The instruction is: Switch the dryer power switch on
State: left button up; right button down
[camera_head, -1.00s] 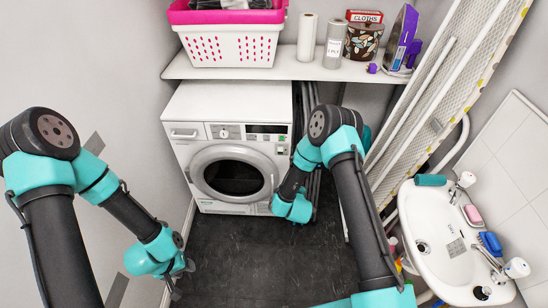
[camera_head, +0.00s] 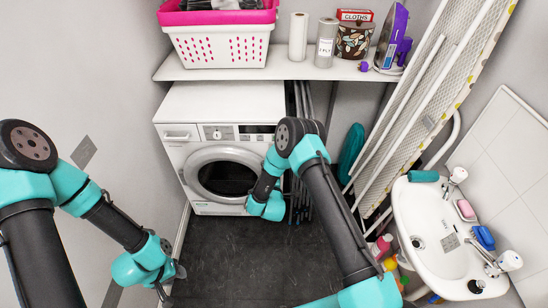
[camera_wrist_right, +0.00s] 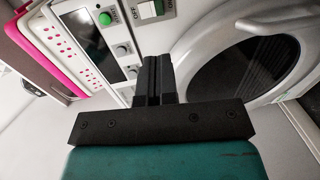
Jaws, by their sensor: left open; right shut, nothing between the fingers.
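The white dryer (camera_head: 225,100) stands under the shelf with its round door (camera_head: 225,172) shut. My left gripper (camera_head: 172,285) is open and empty, low at the left.
A green START button (camera_wrist_right: 106,17) and knobs (camera_wrist_right: 123,50) are near the switch. The shelf (camera_head: 290,68) above holds a laundry basket (camera_head: 218,45) and iron (camera_head: 392,38). An ironing board (camera_head: 430,100) and sink (camera_head: 432,215) are at right. Dark floor (camera_head: 225,260) is clear in front.

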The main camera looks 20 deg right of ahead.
jog(key=x, duration=1.3)
jog(key=shift+w, duration=0.3)
jog(key=shift+d+f, duration=0.1)
jog(key=shift+f, duration=0.05)
jog(key=shift+w, duration=0.15)
jog(key=f+v, duration=0.3)
jog(key=v, duration=1)
jog(key=shift+s, duration=0.5)
jog(key=shift+f, duration=0.15)
